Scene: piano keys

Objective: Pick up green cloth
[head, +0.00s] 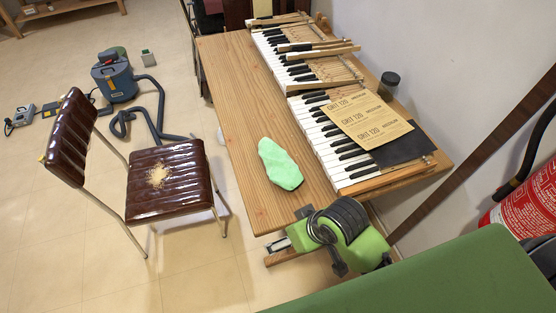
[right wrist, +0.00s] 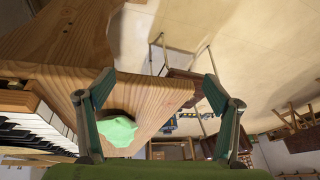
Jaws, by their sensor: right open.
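The green cloth (head: 279,165) is a pale green crumpled piece lying on the bare wooden table (head: 240,105), left of the piano keys. My right arm comes in at the lower right of the head view, past the table's near end; its fingers do not show clearly there. In the right wrist view my right gripper (right wrist: 158,78) is open, with its two fingers wide apart and nothing between the tips. The cloth (right wrist: 118,131) shows beyond the gripper, nearer the left-hand finger and apart from it. My left gripper is in neither view.
The piano keyboard (head: 321,127) runs along the table's right side, with sandpaper sheets (head: 368,120) on it and a dark jar (head: 390,79) beside it. A brown chair (head: 165,181) stands left of the table, a vacuum cleaner (head: 115,78) behind it. A red extinguisher (head: 525,200) is at right.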

